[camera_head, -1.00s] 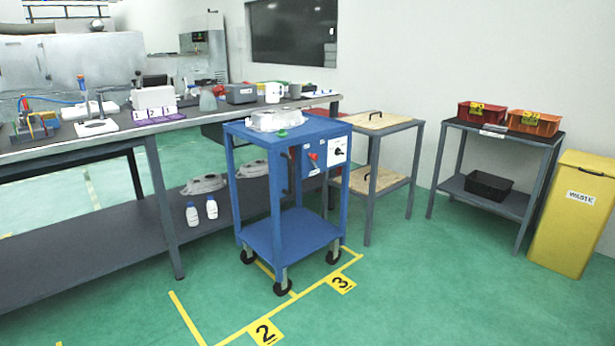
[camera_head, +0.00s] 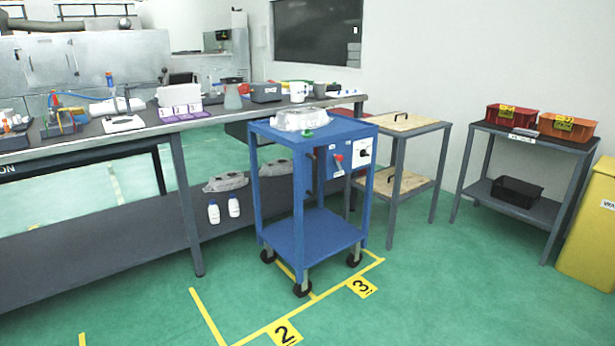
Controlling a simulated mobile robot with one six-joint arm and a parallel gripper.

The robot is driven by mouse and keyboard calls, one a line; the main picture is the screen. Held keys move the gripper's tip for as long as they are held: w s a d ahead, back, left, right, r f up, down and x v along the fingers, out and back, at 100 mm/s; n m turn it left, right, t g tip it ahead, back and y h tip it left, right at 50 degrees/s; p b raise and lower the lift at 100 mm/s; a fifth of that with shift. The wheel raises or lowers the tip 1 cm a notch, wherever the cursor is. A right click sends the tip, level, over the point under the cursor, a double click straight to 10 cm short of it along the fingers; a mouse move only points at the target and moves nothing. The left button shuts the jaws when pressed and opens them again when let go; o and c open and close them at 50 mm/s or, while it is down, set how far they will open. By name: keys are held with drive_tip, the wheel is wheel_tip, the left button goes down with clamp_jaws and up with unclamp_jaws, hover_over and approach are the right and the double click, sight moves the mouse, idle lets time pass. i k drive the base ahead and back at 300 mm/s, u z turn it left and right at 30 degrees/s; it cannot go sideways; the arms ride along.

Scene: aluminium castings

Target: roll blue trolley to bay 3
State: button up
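The blue trolley (camera_head: 312,232) stands upright on black castors in the middle of the view. An aluminium casting (camera_head: 302,119) and a small green item lie on its top. A control panel with a red knob is on its right side. The number 3 floor label (camera_head: 361,287) lies in front of the trolley, to the right, by a yellow line. The trolley's castors stand within or on the yellow lines behind this label; its front castor is close to the line between labels 2 and 3. My gripper is not in view.
The workbench (camera_head: 60,158) runs along the left, close to the trolley. A wooden-topped stand (camera_head: 405,124) is just right of it. A rack with red and orange bins and a yellow waste bin (camera_head: 590,225) stand farther right. Green floor in front is clear.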

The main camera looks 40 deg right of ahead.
sight(306, 240)
drive_tip(key=i, duration=0.9)
drive_tip(key=z, duration=0.05)
